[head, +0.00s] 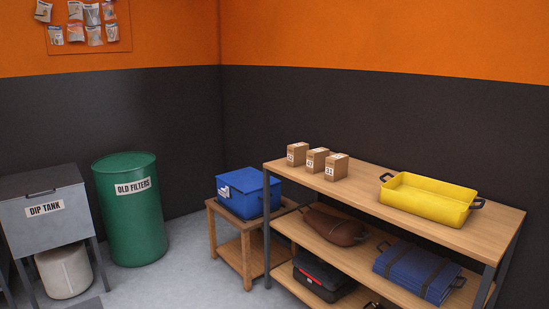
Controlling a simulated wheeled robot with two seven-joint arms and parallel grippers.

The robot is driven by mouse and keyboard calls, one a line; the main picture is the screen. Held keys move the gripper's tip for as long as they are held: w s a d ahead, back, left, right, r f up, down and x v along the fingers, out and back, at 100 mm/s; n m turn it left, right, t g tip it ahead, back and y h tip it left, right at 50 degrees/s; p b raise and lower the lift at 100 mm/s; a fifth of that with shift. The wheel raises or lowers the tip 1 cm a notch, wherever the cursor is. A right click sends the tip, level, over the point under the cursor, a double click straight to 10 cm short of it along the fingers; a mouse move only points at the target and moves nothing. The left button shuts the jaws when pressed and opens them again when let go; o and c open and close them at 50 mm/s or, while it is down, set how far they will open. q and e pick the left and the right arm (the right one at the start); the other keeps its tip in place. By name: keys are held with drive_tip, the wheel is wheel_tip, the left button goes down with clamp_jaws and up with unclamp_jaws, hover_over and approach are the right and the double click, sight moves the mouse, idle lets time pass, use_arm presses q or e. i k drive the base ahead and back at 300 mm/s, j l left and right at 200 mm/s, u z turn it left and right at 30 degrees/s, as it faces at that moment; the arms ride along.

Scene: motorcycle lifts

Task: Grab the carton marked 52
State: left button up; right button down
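Three small brown cartons stand upright in a row on the top shelf of the wooden rack (405,218), near its left end. They are the left carton (299,151), the middle carton (319,157) and the right carton (338,163). Each has a white label with dark figures on its front face. The figures are too small to read surely, so I cannot tell which one is marked 52. Neither of my grippers is in view.
A yellow tray (423,209) with dark handles sits right of the cartons. A brown bag (335,226) and blue folded bundle (415,267) lie on the shelf below. A blue box (248,189) stands on a low wooden table. A green drum (131,218) and grey dip tank (50,225) stand left.

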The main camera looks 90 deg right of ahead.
sight(296, 153)
drive_tip(key=z, duration=3.05)
drive_tip(key=u, duration=0.65)
drive_tip(key=i+u, duration=0.25)
drive_tip(key=i, duration=4.6)
drive_tip(key=i+z, duration=0.1)
drive_tip(key=z, duration=2.7)
